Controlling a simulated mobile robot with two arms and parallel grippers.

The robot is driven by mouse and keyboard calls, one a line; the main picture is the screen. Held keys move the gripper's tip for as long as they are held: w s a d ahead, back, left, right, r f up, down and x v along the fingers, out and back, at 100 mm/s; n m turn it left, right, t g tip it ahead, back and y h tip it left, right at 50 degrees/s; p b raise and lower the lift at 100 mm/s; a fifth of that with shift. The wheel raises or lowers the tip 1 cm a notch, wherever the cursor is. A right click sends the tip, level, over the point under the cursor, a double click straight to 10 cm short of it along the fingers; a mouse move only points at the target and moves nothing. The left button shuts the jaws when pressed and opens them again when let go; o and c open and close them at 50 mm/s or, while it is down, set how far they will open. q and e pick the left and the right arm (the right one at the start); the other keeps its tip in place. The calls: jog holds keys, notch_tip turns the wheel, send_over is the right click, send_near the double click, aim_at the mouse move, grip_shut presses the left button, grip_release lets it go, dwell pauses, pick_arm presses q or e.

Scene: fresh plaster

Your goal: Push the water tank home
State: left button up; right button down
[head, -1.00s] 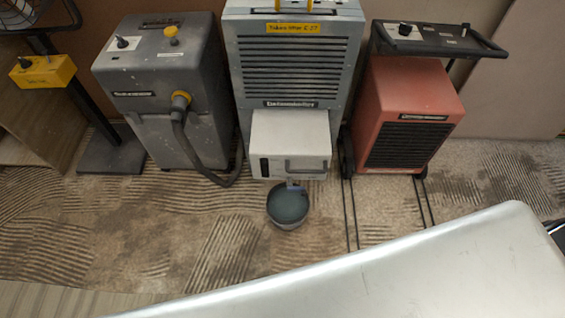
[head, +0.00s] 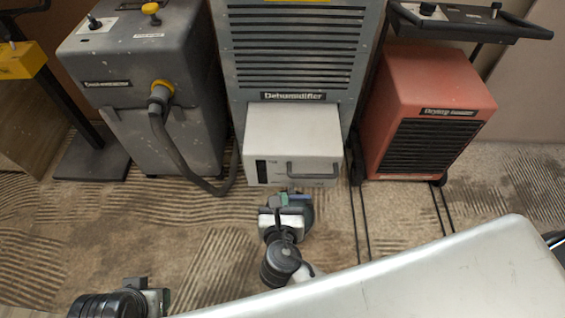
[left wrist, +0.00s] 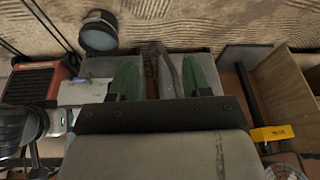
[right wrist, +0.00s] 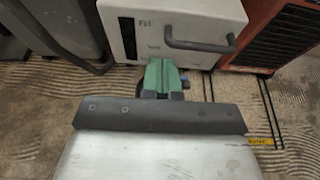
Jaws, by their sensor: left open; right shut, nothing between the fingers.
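The water tank (head: 292,145) is a pale box with a dark handle and a dark level window. It juts forward from the foot of the grey dehumidifier (head: 295,50). It also shows in the right wrist view (right wrist: 170,20) and at the left in the left wrist view (left wrist: 85,92). My right gripper (head: 283,199) is shut and empty, just in front of the tank's lower front edge. In the right wrist view its green fingertips (right wrist: 162,72) overlap that edge; I cannot tell if they touch. My left gripper (left wrist: 162,78) is open and empty, low at the left in the head view.
A round bucket (left wrist: 98,32) stands on the carpet before the tank, mostly hidden behind my right gripper in the head view. A grey machine with a hose (head: 150,90) stands left, a red dryer (head: 430,85) right. A yellow box (head: 20,62) is on a stand.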

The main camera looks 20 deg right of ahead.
jog(key=b, duration=0.2)
send_near(283, 157)
jog(key=b+x, duration=0.1)
jog(key=x, duration=0.5)
jog(key=shift+f+b, duration=0.15)
jog(key=shift+b, duration=0.15)
pick_arm(q)
jog(key=w+d+r+t+h, duration=0.1)
jog(key=w+d+r+t, duration=0.1)
jog(key=w+t, duration=0.2)
jog(key=w+d+r+t+h, duration=0.1)
jog(key=w+d+r+t, duration=0.1)
jog(key=w+t, duration=0.2)
jog(key=shift+w+t, duration=0.4)
jog(key=shift+w, duration=0.9)
pick_arm(e)
jog(key=shift+w+d, duration=0.1)
jog(key=shift+w, duration=0.55)
